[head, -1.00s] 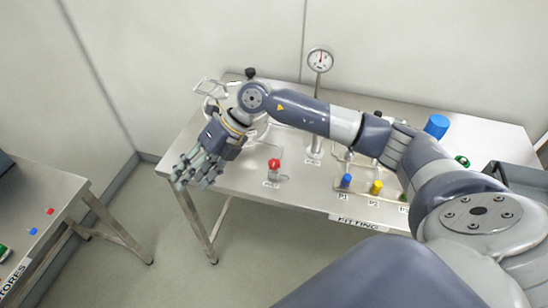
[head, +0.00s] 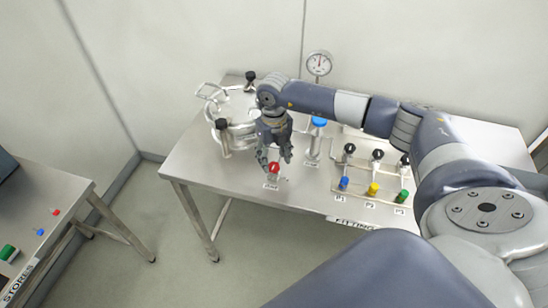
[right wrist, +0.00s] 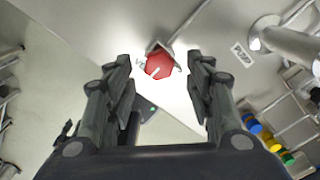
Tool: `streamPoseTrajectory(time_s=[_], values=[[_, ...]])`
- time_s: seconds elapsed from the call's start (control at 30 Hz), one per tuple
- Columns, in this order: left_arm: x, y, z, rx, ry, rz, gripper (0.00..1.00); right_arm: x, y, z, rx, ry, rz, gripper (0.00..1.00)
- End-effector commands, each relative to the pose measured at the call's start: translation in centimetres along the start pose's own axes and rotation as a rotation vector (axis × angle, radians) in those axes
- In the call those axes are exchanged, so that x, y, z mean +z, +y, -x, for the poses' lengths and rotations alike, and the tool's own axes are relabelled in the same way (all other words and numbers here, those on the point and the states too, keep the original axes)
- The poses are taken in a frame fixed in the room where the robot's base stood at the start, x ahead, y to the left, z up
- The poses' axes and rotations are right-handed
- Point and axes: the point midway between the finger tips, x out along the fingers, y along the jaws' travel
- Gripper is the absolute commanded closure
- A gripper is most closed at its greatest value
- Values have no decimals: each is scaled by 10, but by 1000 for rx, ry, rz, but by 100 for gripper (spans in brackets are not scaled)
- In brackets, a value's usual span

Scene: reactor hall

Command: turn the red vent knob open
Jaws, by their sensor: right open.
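The red vent knob (head: 273,168) sits on a small fitting near the front edge of the steel table, with a label beside it. In the right wrist view the red knob (right wrist: 159,65) shows as a red polygonal cap with a pale line on it, ahead of the fingers and between them. My right gripper (head: 275,158) is open, pointing down just above the knob. In the right wrist view its fingers (right wrist: 160,85) stand apart with nothing between the tips. Whether a finger touches the knob I cannot tell. My left gripper is not in view.
A steel vessel with black knobs (head: 235,125) stands left of the gripper. A pressure gauge (head: 319,64) and a blue-topped pump (head: 319,122) stand behind. Blue (head: 343,183), yellow (head: 373,189) and green (head: 402,196) parts stand to the right. A stores table (head: 50,205) is at left.

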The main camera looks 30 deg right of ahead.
Motion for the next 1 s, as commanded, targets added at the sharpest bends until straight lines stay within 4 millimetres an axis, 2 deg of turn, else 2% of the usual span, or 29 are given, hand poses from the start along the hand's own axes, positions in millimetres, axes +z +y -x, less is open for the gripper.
streamPoseTrajectory(time_s=[0.2,0.5,0.53,0.7,0.73,1.0], values=[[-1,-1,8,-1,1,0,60,0,1,-20,1,1,1,51],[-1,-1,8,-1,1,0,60,0,0,-24,1,-1,1,51],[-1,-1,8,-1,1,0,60,0,0,-24,1,-1,1,53],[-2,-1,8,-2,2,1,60,0,0,-24,1,-1,1,92],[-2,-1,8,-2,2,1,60,0,0,-24,1,-1,1,95],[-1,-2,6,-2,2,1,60,0,0,-25,1,-1,12,95]])
